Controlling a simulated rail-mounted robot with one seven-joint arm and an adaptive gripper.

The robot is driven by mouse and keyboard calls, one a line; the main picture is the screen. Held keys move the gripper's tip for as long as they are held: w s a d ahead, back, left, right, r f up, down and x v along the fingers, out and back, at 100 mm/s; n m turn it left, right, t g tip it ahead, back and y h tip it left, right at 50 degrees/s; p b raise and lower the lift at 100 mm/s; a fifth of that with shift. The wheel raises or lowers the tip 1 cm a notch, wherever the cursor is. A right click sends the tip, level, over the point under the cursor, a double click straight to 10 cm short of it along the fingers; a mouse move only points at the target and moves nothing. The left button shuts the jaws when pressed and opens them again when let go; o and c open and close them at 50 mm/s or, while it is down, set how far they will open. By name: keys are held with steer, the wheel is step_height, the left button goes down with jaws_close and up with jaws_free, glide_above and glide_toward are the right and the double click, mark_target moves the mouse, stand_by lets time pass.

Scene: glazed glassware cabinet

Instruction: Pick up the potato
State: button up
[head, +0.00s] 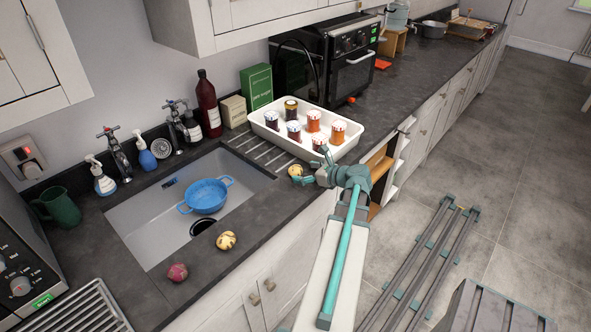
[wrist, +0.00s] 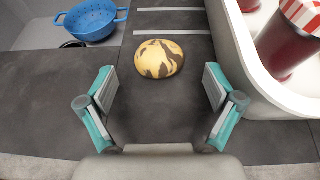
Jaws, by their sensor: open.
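A round yellow potato with dark brown patches (wrist: 159,59) lies on the dark worktop, just beyond my open gripper (wrist: 158,92) in the wrist view. It sits roughly centred between the two fingers, a little past their tips, with nothing held. In the head view this potato (head: 295,170) is on the worktop beside the sink, just left of my gripper (head: 308,174). A similar yellow, dark-patched round item (head: 226,240) and a reddish round one (head: 177,272) lie on the worktop's front strip before the sink.
A white tray (head: 262,130) of several jars stands close beyond the potato; its wall (wrist: 240,55) is near my right finger in the wrist view. The sink (head: 150,237) holds a blue colander (head: 206,195). Bottles and boxes line the wall.

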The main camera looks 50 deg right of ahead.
mark_target(300, 171)
steer(key=shift+p+x, duration=0.35)
steer(key=shift+x, duration=1.2)
steer(key=c, duration=1.2)
steer(key=shift+r, duration=0.15)
steer(key=shift+c, duration=0.2)
